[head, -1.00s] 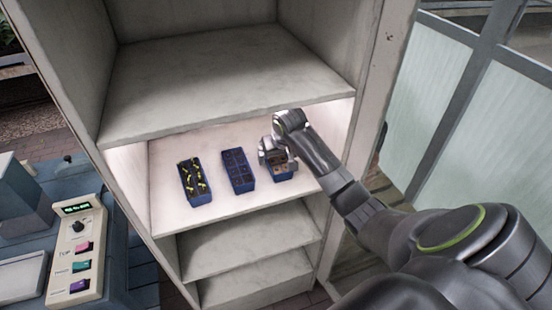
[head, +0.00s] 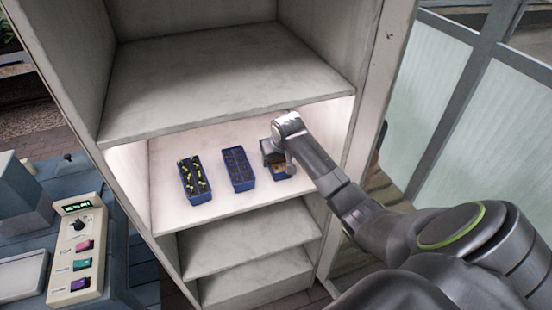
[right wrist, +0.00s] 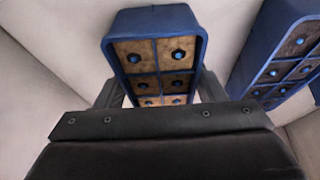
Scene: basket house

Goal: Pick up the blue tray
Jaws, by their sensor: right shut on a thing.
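Three blue trays stand in a row on the lit middle shelf. The right one (head: 284,176) is partly hidden by my right gripper (head: 275,160), which reaches in from the right. In the right wrist view this blue tray (right wrist: 155,24) has brown cells with small blue pieces in them. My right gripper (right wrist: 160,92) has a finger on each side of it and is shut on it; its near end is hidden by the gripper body. Whether the tray is off the shelf I cannot tell. My left gripper is not in view.
The middle blue tray (head: 238,169) is close on the left and also shows in the right wrist view (right wrist: 262,62). The left blue tray (head: 195,179) holds yellow-green sprouts. An upper shelf board (head: 220,85) overhangs. A button panel (head: 76,250) stands lower left.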

